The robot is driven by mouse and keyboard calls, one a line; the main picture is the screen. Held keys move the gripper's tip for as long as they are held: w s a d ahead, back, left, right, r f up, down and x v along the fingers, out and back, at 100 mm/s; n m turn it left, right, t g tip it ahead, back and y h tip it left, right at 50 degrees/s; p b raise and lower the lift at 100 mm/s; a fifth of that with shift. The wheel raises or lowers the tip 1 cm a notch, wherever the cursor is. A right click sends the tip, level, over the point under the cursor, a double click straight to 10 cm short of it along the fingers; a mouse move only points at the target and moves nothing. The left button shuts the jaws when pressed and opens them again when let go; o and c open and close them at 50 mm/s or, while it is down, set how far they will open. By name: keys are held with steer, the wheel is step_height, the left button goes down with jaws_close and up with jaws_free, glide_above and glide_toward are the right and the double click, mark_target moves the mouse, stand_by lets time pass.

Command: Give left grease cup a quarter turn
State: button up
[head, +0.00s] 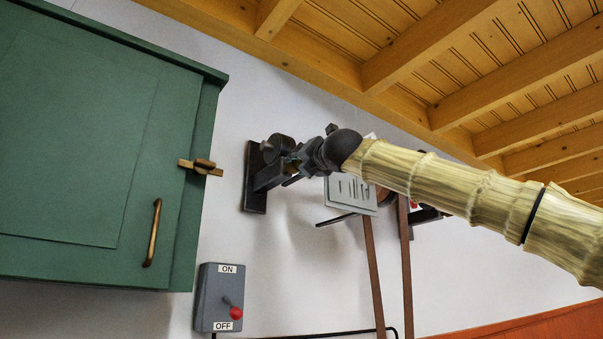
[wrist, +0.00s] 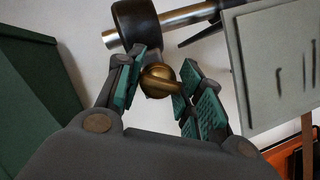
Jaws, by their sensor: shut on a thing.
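The left grease cup (wrist: 158,82) is a small brass cup with a wing-like ridge, seen in the wrist view below a dark round bearing housing (wrist: 136,22). My gripper (wrist: 164,72) has its teal pads on both sides of the cup and is shut on it. In the head view my gripper (head: 291,166) is at the dark wall bracket (head: 255,190), which carries the bearing. There the fingers and wrist hide the cup.
A grey sign card (head: 352,194) hangs close to the right of my gripper, in front of brown belts (head: 374,270). A metal shaft (wrist: 188,16) runs through the bearing. A green cabinet (head: 90,150) is at left, with a switch box (head: 219,298) below.

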steer(key=m+h+b, duration=0.1)
steer(key=m, duration=0.2)
steer(key=m+h+b, duration=0.1)
steer(key=m+h, duration=0.1)
steer(key=m, duration=0.2)
steer(key=shift+g, duration=0.3)
steer(key=m+g, duration=0.1)
steer(key=m, duration=0.2)
steer(key=m+g+h, duration=0.1)
steer(key=m, duration=0.1)
steer(key=shift+m, duration=0.4)
steer(key=shift+h, duration=0.3)
steer(key=o, duration=1)
steer(key=shift+d, duration=0.1)
steer(key=v, duration=1.2)
steer(key=shift+f, duration=0.1)
